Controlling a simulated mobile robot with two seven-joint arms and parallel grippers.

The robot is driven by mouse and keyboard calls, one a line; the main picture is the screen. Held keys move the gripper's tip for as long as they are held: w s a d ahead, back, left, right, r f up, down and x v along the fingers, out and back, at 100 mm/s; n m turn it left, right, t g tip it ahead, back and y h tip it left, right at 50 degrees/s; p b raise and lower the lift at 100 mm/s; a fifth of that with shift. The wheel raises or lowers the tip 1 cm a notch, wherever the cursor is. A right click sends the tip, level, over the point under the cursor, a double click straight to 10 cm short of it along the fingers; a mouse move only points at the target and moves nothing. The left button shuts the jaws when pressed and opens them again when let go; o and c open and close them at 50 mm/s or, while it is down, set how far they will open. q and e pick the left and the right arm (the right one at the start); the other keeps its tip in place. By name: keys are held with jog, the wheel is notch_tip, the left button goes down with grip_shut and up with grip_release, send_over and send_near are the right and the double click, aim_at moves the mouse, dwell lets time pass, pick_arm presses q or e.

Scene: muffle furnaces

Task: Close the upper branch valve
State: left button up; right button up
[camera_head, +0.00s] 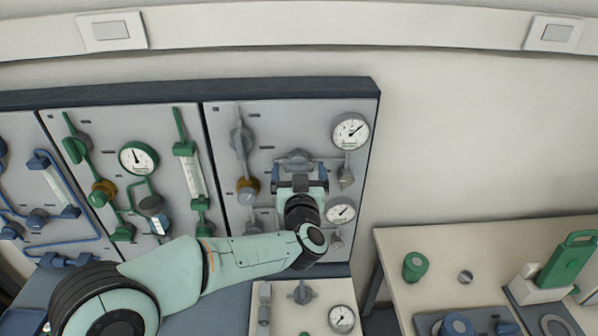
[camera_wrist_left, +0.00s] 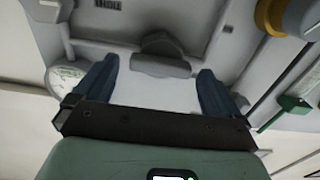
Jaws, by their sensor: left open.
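The upper branch valve (camera_head: 298,158) is a grey knob with a bar handle on the right-hand grey panel, left of and below the upper gauge. My left gripper (camera_head: 299,170) is in front of the panel just below this valve and hides part of the piping. In the left wrist view the valve handle (camera_wrist_left: 165,62) lies ahead, between and slightly beyond the two blue fingers of the left gripper (camera_wrist_left: 160,78). The fingers are spread wide with nothing between them. I cannot tell whether they touch the panel. My right gripper is not in view.
An upper gauge (camera_head: 350,132) and a lower gauge (camera_head: 340,212) sit close to the right of the gripper. A grey valve with a brown ring (camera_head: 247,190) is to its left. Green piping fills the middle panel (camera_head: 160,160). A side table (camera_head: 440,285) stands at right.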

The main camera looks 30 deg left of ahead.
pick_arm(q)
jog(key=c, duration=1.1)
jog(key=shift+o, duration=0.2)
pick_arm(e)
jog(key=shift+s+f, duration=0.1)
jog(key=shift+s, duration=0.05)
